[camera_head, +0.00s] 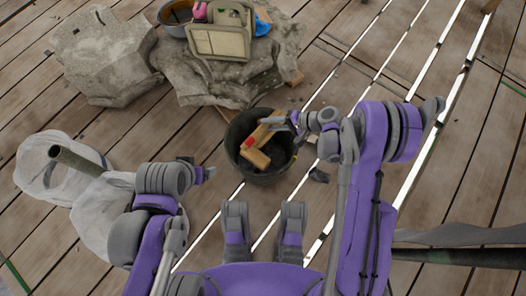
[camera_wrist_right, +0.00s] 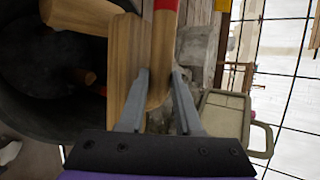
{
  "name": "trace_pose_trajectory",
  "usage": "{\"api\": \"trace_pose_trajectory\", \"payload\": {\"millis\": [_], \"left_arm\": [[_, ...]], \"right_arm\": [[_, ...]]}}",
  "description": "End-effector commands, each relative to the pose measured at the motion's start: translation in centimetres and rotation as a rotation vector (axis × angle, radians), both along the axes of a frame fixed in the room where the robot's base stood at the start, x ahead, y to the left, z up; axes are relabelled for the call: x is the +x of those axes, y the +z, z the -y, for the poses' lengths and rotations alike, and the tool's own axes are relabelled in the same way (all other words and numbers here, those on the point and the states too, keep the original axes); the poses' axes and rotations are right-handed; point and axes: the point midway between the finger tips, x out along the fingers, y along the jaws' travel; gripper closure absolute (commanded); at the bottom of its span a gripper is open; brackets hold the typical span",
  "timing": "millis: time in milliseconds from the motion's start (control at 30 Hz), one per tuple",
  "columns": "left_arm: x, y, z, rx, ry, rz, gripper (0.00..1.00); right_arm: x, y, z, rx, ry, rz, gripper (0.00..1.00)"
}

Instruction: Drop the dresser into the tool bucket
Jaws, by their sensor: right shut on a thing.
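The dark tool bucket (camera_head: 233,151) stands on the planks in the middle of the head view, with wooden tools in it. Its dark wall also fills the left of the right wrist view (camera_wrist_right: 25,105). My right gripper (camera_head: 291,124) is over the bucket's right rim. In the wrist view its fingers (camera_wrist_right: 160,95) are shut on a wooden piece with a red part (camera_wrist_right: 160,60), which I take for the dresser. It reaches over the bucket mouth; whether it touches the tools inside is unclear. My left gripper (camera_head: 209,173) is left of the bucket, its fingers not distinct.
Grey stone blocks (camera_head: 105,60) lie behind. A white translucent sack (camera_head: 35,175) lies at left. Gaps run between the planks. A wooden mallet-like tool (camera_wrist_right: 80,15) is in the bucket.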

Motion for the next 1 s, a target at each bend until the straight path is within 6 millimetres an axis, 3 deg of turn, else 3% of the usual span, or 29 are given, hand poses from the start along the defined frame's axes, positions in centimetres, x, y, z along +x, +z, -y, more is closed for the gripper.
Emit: {"api": "trace_pose_trajectory", "payload": {"millis": [233, 600, 633, 800, 1000], "left_arm": [[0.3, -1.4, 0.0, 0.0, 0.0, 0.0, 0.14], [0.3, -1.6, 0.0, 0.0, 0.0, 0.001, 0.14], [0.3, -1.6, 0.0, 0.0, 0.0, 0.001, 0.14], [0.3, -1.6, 0.0, 0.0, 0.0, 0.001, 0.14], [0.3, -1.6, 0.0, 0.0, 0.0, 0.001, 0.14]], "right_arm": [[0.1, -3.1, 0.0, 0.001, -0.002, 0.0, 1.0], [0.0, -3.7, 0.0, 0.001, -0.002, 0.0, 1.0], [0.0, -3.7, 0.0, 0.001, -0.002, 0.0, 0.62], [0.0, -3.7, 0.0, 0.001, -0.002, 0.0, 0.32], [0.0, -3.7, 0.0, 0.0, -0.002, 0.0, 0.32]]}}
